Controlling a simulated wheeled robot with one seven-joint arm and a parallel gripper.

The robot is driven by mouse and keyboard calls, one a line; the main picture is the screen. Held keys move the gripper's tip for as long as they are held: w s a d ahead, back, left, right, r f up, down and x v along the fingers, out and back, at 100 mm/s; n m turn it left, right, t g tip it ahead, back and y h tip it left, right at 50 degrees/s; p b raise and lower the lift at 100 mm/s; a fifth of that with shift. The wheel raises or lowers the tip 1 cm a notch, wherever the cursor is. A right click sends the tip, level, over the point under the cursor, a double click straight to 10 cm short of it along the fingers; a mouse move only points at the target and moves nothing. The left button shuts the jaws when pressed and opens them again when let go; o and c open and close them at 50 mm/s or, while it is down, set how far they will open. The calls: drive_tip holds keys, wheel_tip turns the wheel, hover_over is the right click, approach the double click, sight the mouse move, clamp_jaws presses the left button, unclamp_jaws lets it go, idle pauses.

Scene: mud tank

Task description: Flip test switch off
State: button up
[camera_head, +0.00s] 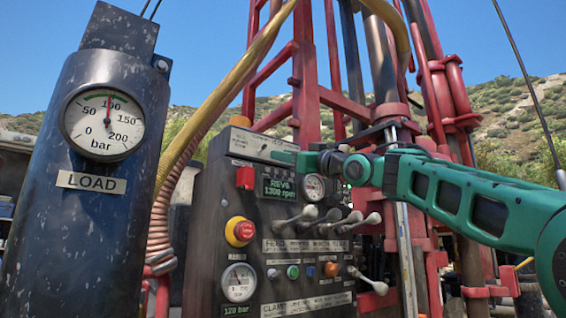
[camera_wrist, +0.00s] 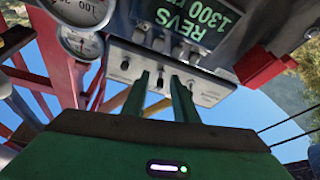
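A small grey switch box (camera_head: 250,146) sits on top of the dark control panel, with a row of small dark toggles along it. In the wrist view the switch box (camera_wrist: 212,92) appears upside down, with a dark toggle (camera_wrist: 125,65) left of the fingers and others around the fingertips. The labels are too small to read, so I cannot tell which is the test switch or its position. My gripper (camera_wrist: 160,78) has two green fingers apart with a gap between them, their tips close to the box face. In the head view my gripper (camera_head: 284,157) reaches the box's right end; contact is unclear.
Below the box are a red block (camera_head: 245,178), a REVS display (camera_head: 279,188), a gauge (camera_head: 314,188), a red emergency button (camera_head: 239,231) and several levers (camera_head: 335,216). A dark load cylinder (camera_head: 85,200) stands left. Red rig framework (camera_head: 305,80) rises behind.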

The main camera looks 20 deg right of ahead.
clamp_jaws()
drive_tip(key=shift+f, duration=0.1)
drive_tip(key=shift+f+t+y, duration=0.15)
drive_tip(key=shift+t+y, duration=0.15)
drive_tip(key=shift+t, duration=0.2)
drive_tip(key=shift+o, duration=0.7)
unclamp_jaws()
